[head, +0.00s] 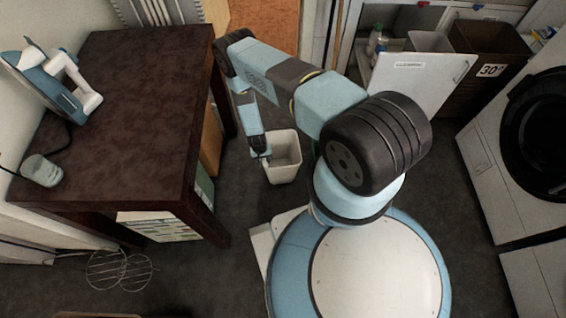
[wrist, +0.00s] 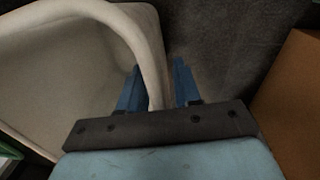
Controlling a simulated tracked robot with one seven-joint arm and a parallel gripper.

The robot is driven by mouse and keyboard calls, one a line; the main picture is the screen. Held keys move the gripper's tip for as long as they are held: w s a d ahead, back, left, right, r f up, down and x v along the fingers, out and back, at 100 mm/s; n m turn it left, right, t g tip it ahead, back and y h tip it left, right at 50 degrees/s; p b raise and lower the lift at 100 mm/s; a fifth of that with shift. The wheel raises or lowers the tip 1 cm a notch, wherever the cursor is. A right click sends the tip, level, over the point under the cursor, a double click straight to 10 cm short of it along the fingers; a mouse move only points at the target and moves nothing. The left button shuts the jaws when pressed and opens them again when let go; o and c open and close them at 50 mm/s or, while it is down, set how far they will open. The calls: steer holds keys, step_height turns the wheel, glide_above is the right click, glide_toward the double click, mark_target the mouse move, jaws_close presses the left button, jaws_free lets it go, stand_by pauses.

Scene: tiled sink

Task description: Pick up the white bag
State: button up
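The white bag (head: 285,163) looks like an open-topped, off-white bin standing on the dark floor beside the table. In the wrist view its curved rim and hollow inside (wrist: 70,75) fill the left side. My gripper (wrist: 158,66) points down at its rim, with one blue finger on each side of the wall. The fingers are apart, and a gap shows between the rim and the right finger. In the head view my gripper (head: 262,157) is at the bag's left edge, small and partly hidden by its own wrist.
A dark wooden table (head: 140,120) with an iron (head: 55,85) stands to the left. An orange-brown box (head: 211,140) is between table and bag. An open white cabinet door (head: 415,85), a brown bin marked 30° (head: 490,55) and a washing machine (head: 500,170) are to the right.

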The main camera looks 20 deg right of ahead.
steer(key=shift+f, duration=0.3)
jaws_close()
stand_by(0.5)
